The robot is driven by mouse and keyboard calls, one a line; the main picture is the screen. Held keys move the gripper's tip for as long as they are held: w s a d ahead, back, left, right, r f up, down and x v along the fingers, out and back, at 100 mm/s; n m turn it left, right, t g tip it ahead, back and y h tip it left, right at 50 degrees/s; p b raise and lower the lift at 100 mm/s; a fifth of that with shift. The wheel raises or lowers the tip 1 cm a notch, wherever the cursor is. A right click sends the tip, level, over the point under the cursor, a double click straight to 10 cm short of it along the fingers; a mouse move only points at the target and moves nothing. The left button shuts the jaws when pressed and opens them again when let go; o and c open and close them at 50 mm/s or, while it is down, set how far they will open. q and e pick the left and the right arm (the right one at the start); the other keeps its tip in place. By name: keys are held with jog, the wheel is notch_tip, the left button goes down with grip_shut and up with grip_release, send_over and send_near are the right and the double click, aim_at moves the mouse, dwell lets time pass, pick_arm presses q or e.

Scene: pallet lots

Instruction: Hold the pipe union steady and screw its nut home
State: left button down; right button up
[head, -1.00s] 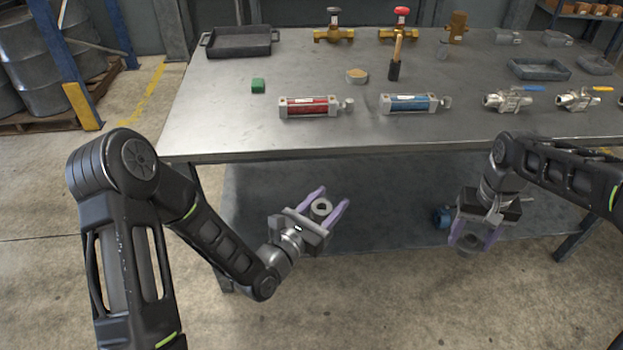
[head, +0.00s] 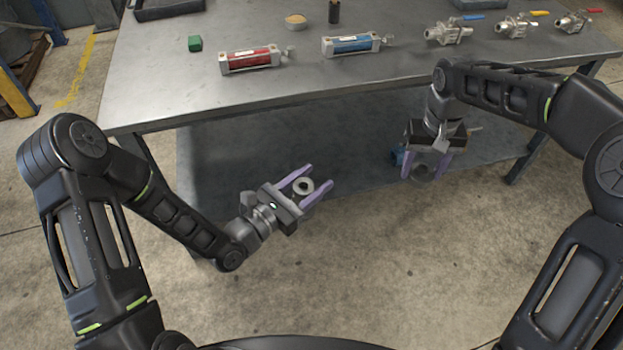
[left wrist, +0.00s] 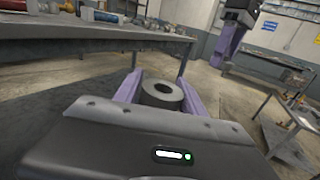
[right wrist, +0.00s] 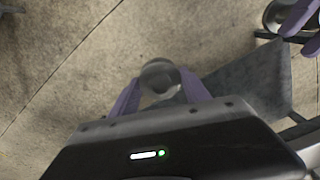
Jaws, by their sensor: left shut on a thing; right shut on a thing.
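My left gripper (head: 319,176) is shut on a grey round part with a centre hole, which looks like the pipe union (head: 303,187). In the left wrist view the union (left wrist: 162,94) sits upright between the purple fingers, its hole facing up. My right gripper (head: 424,178) points down and is shut on a smaller-looking grey round part, likely the nut (head: 422,173). The nut (right wrist: 160,80) also shows between the fingers in the right wrist view, blurred. The two parts are well apart, the nut to the right of the union. Threads cannot be made out.
A steel workbench (head: 160,88) stands ahead with a lower shelf (head: 240,150).

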jog(key=a+r+n, duration=0.3)
jog(key=a, duration=1.1)
notch_tip(320, 180, up, 3)
jog(key=n, duration=0.2)
send_over(303, 186)
jog(key=shift+w+d+f, duration=0.1)
jog(key=shift+w+d, duration=0.05)
jog(key=shift+d, duration=0.2)
jog(key=shift+a+r+m, duration=0.25)
jog(key=shift+m, duration=0.15)
jog(key=shift+s+d, duration=0.15)
jog(key=shift+s, duration=0.1)
jog(key=shift+w+f, duration=0.1)
jog(key=shift+f, duration=1.95)
jog(key=shift+f, duration=0.1)
